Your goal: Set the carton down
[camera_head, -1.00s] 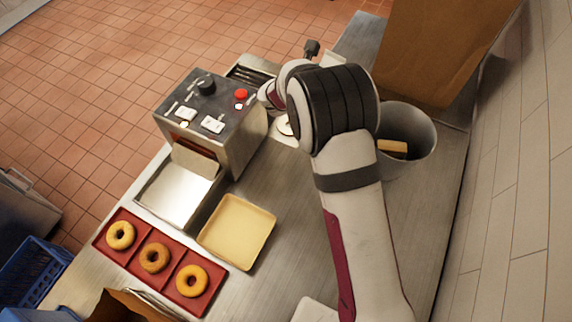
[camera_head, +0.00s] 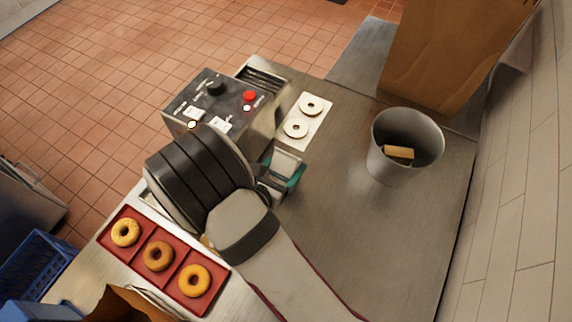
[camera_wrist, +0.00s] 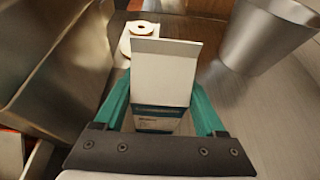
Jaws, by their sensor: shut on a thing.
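The carton (camera_wrist: 164,70) is a pale box with an open flap and printing on a teal band low on its side. In the wrist view it stands between the two teal fingers of my gripper (camera_wrist: 165,112), which is shut on it. In the head view the carton (camera_head: 287,163) shows beside the control machine, partly hidden by my wrist and gripper (camera_head: 277,180). The frames do not show clearly whether its base touches the counter.
A machine with a red button (camera_head: 215,105) stands left of the carton. A white plate with two rings (camera_head: 315,119) lies behind it. A metal bin (camera_head: 404,165) stands to the right. A red tray (camera_head: 178,276) holds bagels. The counter (camera_head: 350,215) is clear at centre right.

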